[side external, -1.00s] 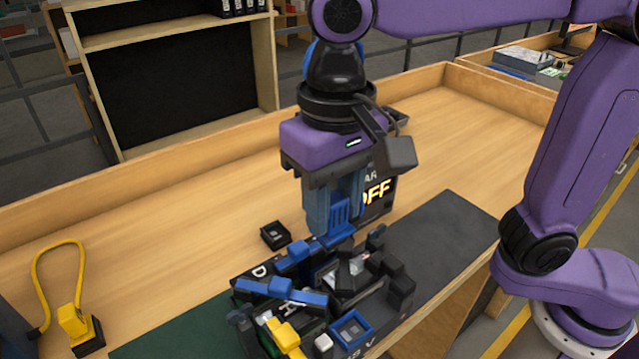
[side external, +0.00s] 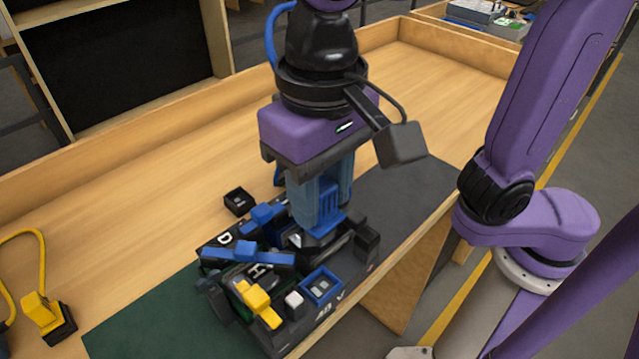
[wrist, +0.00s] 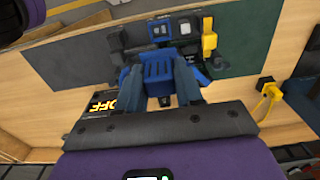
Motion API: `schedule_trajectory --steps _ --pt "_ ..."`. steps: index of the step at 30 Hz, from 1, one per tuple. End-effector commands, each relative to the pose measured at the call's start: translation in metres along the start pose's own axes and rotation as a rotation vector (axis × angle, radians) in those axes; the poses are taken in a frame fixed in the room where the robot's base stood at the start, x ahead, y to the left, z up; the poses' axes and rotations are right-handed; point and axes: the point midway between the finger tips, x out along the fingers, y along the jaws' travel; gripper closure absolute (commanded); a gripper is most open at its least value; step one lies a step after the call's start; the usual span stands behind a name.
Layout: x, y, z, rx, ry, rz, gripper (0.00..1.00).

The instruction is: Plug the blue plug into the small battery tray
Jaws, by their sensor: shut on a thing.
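My gripper (side external: 320,208) is shut on the blue plug (side external: 328,203), which points down with a dark lower end. In the wrist view the blue plug (wrist: 158,72) sits between the two fingers. The black battery unit (side external: 335,318), marked "48 V", stands below. The plug's lower end is at the rear part of this unit, over or in a dark bay; I cannot tell whether it is seated. A blue-rimmed square socket (side external: 321,287) is at the unit's front. Blue levers (side external: 262,257) and a yellow lever (side external: 257,298) stand on top.
A small black open box (side external: 238,201) lies on the wood behind the unit. A yellow plug with a cable (side external: 42,312) stands at the left. A display reading "OFF" (wrist: 103,104) shows in the wrist view. The wooden table (side external: 150,190) is mostly clear behind.

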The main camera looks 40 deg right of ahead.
Motion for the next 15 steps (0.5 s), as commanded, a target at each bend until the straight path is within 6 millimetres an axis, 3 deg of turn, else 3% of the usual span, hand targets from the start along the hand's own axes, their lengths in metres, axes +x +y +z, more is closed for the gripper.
schedule_trajectory --steps 8,15 --pt "0.006 0.0 0.0 0.0 0.0 0.001 0.94" --pt "0.028 0.001 0.0 0.0 -0.001 0.002 0.94"
